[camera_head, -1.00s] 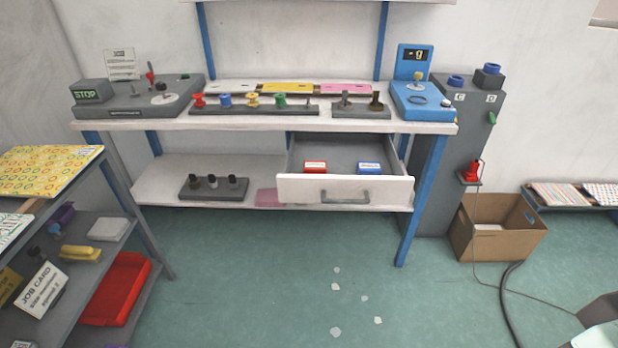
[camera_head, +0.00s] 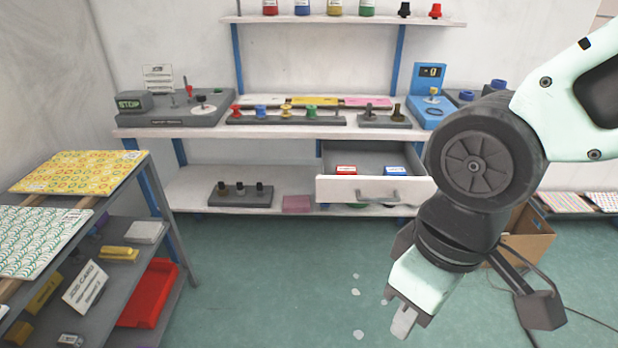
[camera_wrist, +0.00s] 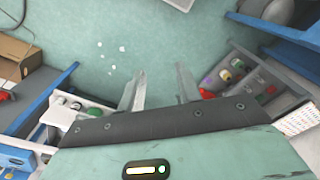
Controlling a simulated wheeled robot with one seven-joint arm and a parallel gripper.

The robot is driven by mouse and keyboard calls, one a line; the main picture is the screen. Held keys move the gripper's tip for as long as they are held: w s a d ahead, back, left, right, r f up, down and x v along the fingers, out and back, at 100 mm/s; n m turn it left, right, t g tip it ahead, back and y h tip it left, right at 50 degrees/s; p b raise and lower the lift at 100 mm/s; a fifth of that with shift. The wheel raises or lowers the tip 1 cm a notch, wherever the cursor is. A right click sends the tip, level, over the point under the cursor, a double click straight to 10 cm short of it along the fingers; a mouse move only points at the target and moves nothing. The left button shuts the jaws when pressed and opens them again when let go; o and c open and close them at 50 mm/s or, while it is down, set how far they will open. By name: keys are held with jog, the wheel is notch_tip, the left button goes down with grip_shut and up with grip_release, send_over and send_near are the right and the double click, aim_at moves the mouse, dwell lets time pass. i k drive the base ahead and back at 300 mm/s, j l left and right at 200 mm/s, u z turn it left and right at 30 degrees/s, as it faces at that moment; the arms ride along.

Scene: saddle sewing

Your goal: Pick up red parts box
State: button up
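The red parts box (camera_head: 345,170) is a small red box with a white label. It sits in the open drawer (camera_head: 375,189) under the workbench in the head view, left of a blue box (camera_head: 394,172). My gripper (camera_wrist: 160,88) is open and empty in the wrist view, with its two fingers apart over bare floor. In the head view my arm is at the right, in front of and to the right of the drawer, with the gripper low and away from the box. The red parts box cannot be made out in the wrist view.
The bench top (camera_head: 270,130) is above the drawer and carries a spool rack (camera_head: 285,118). A block with dark pegs (camera_head: 240,195) stands on the lower shelf. A shelf unit (camera_head: 110,180) is at left, a cardboard box (camera_head: 525,238) at right.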

aim_at(340, 169)
jog(key=i+u, duration=0.35)
jog(key=i, duration=1.15)
